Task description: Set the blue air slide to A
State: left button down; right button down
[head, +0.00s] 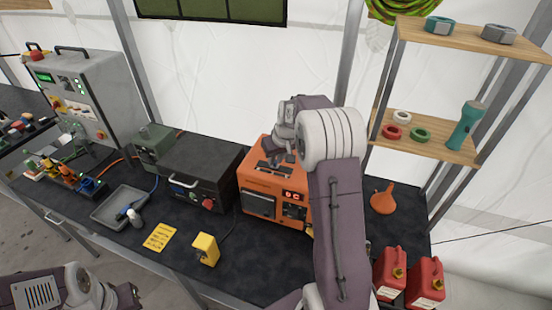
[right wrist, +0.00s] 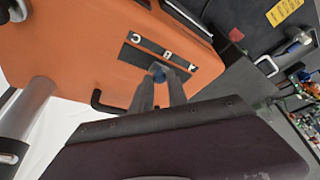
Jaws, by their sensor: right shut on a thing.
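The orange machine (head: 257,185) stands on the dark bench, and its top fills the upper part of the right wrist view (right wrist: 75,50). A dark strip with white letters (right wrist: 166,53) lies on that top, beside a dark slot plate. The blue slide knob (right wrist: 158,70) shows between the fingertips, roughly level with the middle letter; its exact setting is partly hidden. My right gripper (right wrist: 160,84) is shut on the knob; in the head view it (head: 284,155) is over the machine's top. My left gripper (head: 129,297) is at the lower left, away from the machine, its jaws unclear.
A black case (head: 190,160) with a handle stands left of the machine. A yellow block (head: 205,249) and a yellow card (head: 159,237) lie in front. A grey tray (head: 105,215) is further left. An orange funnel (head: 383,200) and red cans (head: 390,272) are at right.

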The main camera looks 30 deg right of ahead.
aim_at(260, 162)
jog(key=w+a+p, duration=0.1)
jog(key=w, duration=0.1)
jog(key=w+a+p, duration=0.1)
jog(key=a, duration=0.1)
jog(key=shift+w+r, duration=0.2)
jog(key=shift+w, duration=0.2)
jog(key=c, duration=1.3)
grip_release()
jog(key=shift+a, duration=0.1)
jog(key=shift+a+f, duration=0.1)
jog(key=shift+a, duration=0.05)
jog(key=b+v, duration=0.2)
jog(key=v, duration=0.7)
